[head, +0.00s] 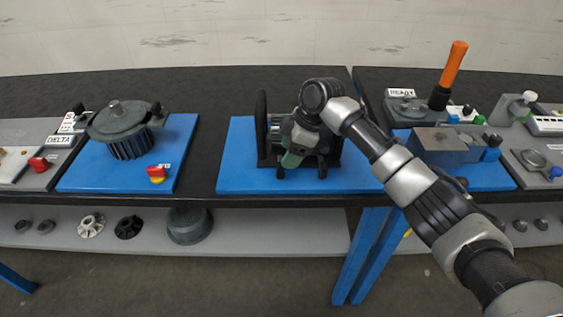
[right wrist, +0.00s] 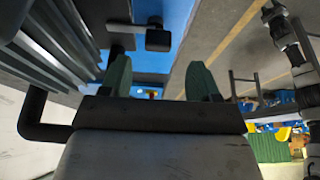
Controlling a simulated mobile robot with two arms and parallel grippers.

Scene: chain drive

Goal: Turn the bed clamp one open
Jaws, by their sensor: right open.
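A grey ribbed motor-like machine with black end plates (head: 262,130) stands on a blue base plate (head: 235,165) mid-bench in the head view. Small black clamps show at its front edge, one at the right (head: 322,170); which is bed clamp one I cannot tell. My right gripper (head: 291,159) is at the machine's front, its green fingers pointing down and partly hiding it. In the right wrist view the green fingers (right wrist: 160,66) are apart with nothing between them. A black clamp block (right wrist: 158,39) on a stem lies just beyond the fingertips, apart from them. My left gripper is out of view.
A grey ribbed motor (head: 122,130) with a red-yellow switch (head: 157,173) stands on the left blue plate. At the right are a grey box (head: 438,147) and an orange-handled lever (head: 453,65). A lower shelf (head: 270,235) holds loose parts.

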